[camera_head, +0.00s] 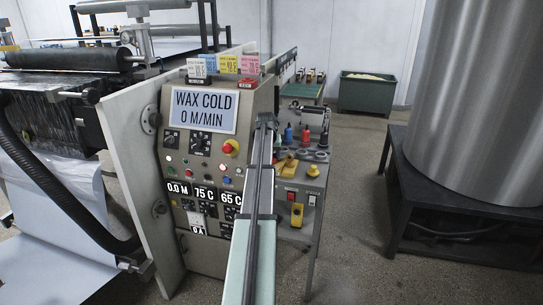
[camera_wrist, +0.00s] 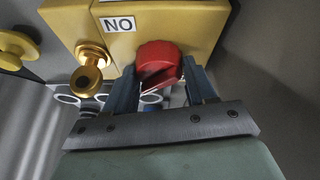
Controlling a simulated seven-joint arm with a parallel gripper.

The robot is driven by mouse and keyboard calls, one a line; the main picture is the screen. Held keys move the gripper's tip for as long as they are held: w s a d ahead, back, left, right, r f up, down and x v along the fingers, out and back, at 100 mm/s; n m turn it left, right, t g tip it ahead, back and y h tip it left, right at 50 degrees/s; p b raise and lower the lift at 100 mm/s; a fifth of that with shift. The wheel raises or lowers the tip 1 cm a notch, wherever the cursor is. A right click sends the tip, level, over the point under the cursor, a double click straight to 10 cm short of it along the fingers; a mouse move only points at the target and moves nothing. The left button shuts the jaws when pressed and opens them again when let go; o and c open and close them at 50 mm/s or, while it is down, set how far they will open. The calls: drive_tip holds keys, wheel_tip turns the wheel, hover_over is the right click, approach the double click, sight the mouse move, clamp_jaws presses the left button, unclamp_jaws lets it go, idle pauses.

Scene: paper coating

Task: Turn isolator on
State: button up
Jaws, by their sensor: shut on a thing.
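The isolator shows in the wrist view as a yellow box (camera_wrist: 200,22) with a red rotary knob (camera_wrist: 157,58) on its face. A white label (camera_wrist: 118,24) beside the knob reads "NO" as seen from this angle. My gripper (camera_wrist: 160,84) has one finger on each side of the red knob and is shut on it. In the head view my gripper (camera_head: 266,122) reaches the right edge of the grey control panel (camera_head: 205,145); I cannot make out the isolator there.
A panel sign (camera_head: 205,111) reads "WAX COLD 0 M/MIN". A side bench (camera_head: 300,215) with several small items stands right of the panel. A large metal cylinder (camera_head: 480,100) stands further right, with open floor between.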

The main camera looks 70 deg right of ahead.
drive_tip(key=shift+m+g, duration=0.7)
drive_tip(key=shift+m, duration=1.2)
drive_tip(key=o, duration=1.5)
drive_tip(key=shift+w, duration=0.1)
drive_tip(key=v, duration=1.3)
drive_tip(key=shift+w+r, duration=0.2)
drive_tip(key=shift+r, duration=0.2)
drive_tip(key=shift+d, duration=0.1)
